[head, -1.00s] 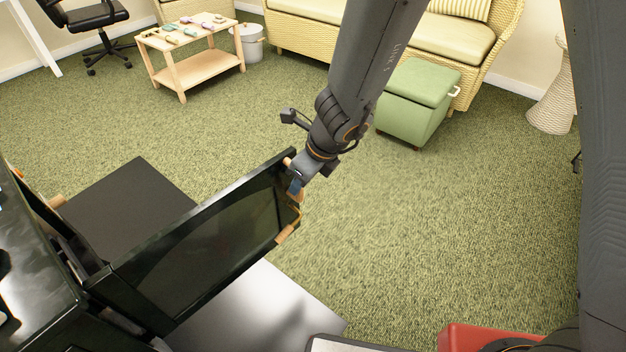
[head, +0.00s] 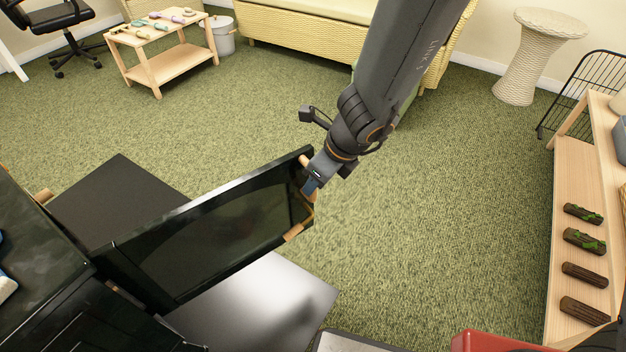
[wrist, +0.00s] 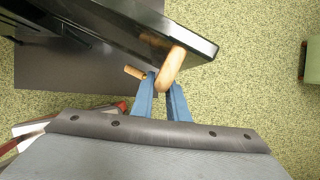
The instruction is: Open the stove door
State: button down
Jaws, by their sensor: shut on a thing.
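The stove (head: 45,270) is black and stands at the lower left of the head view. Its door (head: 215,240) is swung well out from the body, with a dark glass pane. A handle with wooden grips (head: 293,232) is at the door's free edge, and it also shows in the wrist view (wrist: 171,70). My gripper (head: 309,188) is at that free edge. In the wrist view its blue fingers (wrist: 161,90) are closed around the handle's end. The fingers partly hide the contact.
Dark and shiny floor plates (head: 255,305) lie around the stove. A wooden shelf with several logs (head: 583,240) stands at the right. A small wooden table (head: 165,60) and wicker sofa (head: 300,35) are at the back. The carpet between is clear.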

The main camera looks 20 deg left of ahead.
jog(key=shift+s+d+f, duration=0.15)
jog(key=shift+s+f, duration=0.05)
jog(key=shift+s, duration=0.15)
jog(key=c, duration=1.9)
grip_release()
jog(key=shift+o, duration=0.9)
jog(key=shift+w+r, duration=0.1)
jog(key=w+p+v, duration=0.1)
jog(key=p+v, duration=0.4)
jog(key=v, duration=0.2)
jog(key=shift+s+r, duration=0.4)
jog(key=shift+s, duration=0.15)
